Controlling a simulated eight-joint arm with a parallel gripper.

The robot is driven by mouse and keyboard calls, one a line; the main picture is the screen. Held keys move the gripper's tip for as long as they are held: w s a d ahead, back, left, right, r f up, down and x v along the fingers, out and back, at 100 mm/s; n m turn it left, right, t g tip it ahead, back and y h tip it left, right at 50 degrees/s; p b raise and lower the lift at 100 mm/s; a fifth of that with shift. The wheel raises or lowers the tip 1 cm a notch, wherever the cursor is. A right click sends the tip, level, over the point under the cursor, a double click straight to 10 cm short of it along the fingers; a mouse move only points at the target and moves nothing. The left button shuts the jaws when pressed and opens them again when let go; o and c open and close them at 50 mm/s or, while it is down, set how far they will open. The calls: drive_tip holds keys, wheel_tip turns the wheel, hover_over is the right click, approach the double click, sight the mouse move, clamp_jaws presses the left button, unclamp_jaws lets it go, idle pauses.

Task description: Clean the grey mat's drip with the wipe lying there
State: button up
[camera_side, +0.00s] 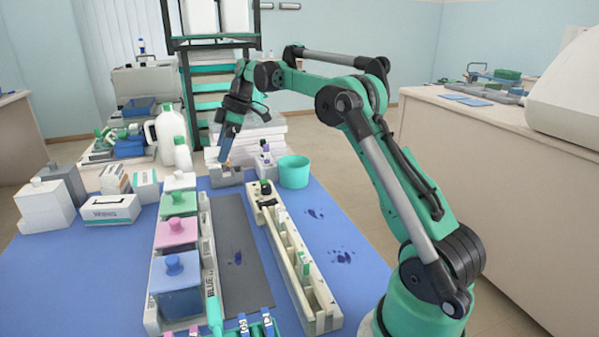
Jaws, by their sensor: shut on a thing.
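The grey mat (236,225) lies between the jar rack and the white slotted rack. A dark blue drip (238,258) marks its nearer half. My gripper (227,160) is at the far end of the mat, pointing down over a small grey block (229,178). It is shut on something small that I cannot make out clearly. Whether it touches the block cannot be told. No wipe shows plainly on the mat; a white box with lettering (110,210) stands on the left.
The jar rack (211,262) holds green, pink and blue lidded jars left of the mat. The white slotted rack (290,256) borders its right. A teal cup (294,171) stands behind. More blue spots (341,256) mark the blue surface on the right. White bottles (170,137) stand back left.

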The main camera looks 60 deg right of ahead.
drive_tip(key=s+a+r+m+t+h, duration=0.1)
drive_tip(key=s+a+r+m+h, duration=0.1)
drive_tip(key=s+a+m, duration=0.35)
drive_tip(key=m+h, duration=0.4)
drive_tip(key=m, duration=0.7)
hover_over(249, 264)
drive_tip(key=s, duration=0.1)
wheel_tip(249, 264, down, 8)
drive_tip(key=shift+g, duration=0.4)
drive_tip(key=shift+a+f, duration=0.2)
drive_tip(key=shift+f, duration=1.95)
drive_tip(key=shift+a+f, duration=0.15)
drive_tip(key=shift+f, duration=2)
drive_tip(key=shift+w+d+f, duration=0.35)
drive_tip(key=shift+f, duration=0.2)
drive_tip(key=shift+w+d, duration=1.25)
drive_tip(key=shift+d, duration=0.05)
drive_tip(key=shift+w+d+r, duration=0.1)
drive_tip(key=shift+w+d, duration=0.15)
drive_tip(key=shift+d, duration=0.05)
drive_tip(key=shift+w+d, duration=0.75)
drive_tip(key=shift+w, duration=0.05)
drive_tip(key=shift+f, duration=0.2)
drive_tip(key=shift+s+a, duration=2.55)
drive_tip(key=shift+a, duration=0.15)
drive_tip(key=r, duration=0.3)
drive_tip(key=shift+s, duration=0.25)
drive_tip(key=shift+r, duration=2.6)
